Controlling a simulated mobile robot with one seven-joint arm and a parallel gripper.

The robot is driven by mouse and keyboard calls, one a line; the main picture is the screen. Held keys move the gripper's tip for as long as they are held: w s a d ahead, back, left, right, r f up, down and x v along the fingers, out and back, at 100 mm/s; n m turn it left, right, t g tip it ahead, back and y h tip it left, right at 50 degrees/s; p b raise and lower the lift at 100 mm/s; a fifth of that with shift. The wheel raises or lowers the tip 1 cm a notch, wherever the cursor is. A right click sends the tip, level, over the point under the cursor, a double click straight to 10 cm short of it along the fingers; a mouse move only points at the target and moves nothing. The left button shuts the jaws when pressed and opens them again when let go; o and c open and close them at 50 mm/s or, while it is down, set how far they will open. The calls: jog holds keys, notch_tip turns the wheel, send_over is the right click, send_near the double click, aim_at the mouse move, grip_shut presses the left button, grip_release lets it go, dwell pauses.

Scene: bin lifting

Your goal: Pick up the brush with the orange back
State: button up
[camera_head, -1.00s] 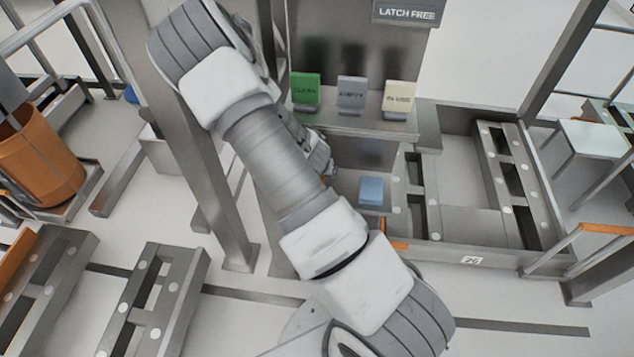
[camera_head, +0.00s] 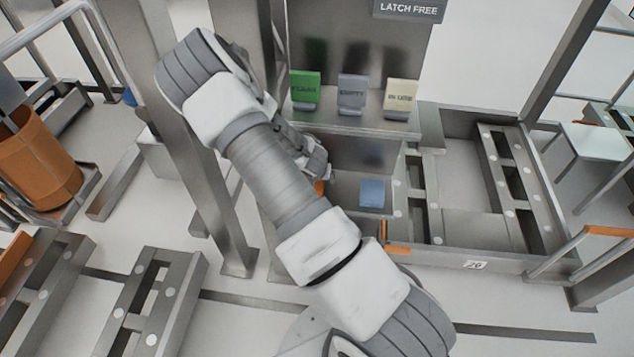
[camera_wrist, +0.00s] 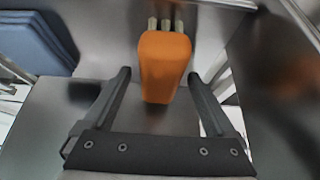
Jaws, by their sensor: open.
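The brush with the orange back (camera_wrist: 165,62) lies on a grey metal surface in the wrist view, with several pale tufts or pegs showing at its far end. My gripper (camera_wrist: 158,78) is open, with its two dark fingers apart on either side of the brush's near end. I cannot tell whether either finger touches it. In the head view only a small orange part (camera_head: 320,187) shows beside my arm, and my arm hides most of the gripper.
A blue block (camera_head: 372,193) sits to the right in the tray; blue also shows in the wrist view (camera_wrist: 38,42). Green (camera_head: 305,88), grey (camera_head: 352,92) and cream (camera_head: 400,97) tags stand on the shelf above. Metal walls are close around the brush.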

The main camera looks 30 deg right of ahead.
jog(key=shift+f, duration=0.2)
dwell(0.3)
grip_shut()
